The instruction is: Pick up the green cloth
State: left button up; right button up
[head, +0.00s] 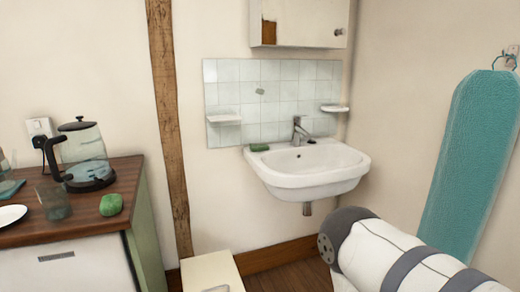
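A small bright green, rounded, lumpy thing (111,204) lies on the brown wooden counter near its right front corner. It may be the green cloth, bunched up. A blue-green flat thing (10,189), perhaps folded cloth, lies at the counter's left edge, partly cut off. Neither of my grippers is in view. Part of a white and grey arm of mine shows at the lower right.
On the counter (60,233) stand a glass kettle (83,157), a clear tumbler (54,202) and a white plate (11,215). A white sink (308,172) is on the wall. A cream box-like piece (212,272) stands on the floor.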

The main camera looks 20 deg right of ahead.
aim_at(261, 147)
jog(key=i+l+u, duration=0.4)
jog(key=l, duration=0.2)
jog(key=i+l+u, duration=0.2)
jog(key=l, duration=0.15)
jog(key=l+u, duration=0.25)
jog(key=i+l+u, duration=0.2)
jog(key=l, duration=0.3)
jog(key=l+u, duration=0.2)
jog(key=l, duration=0.2)
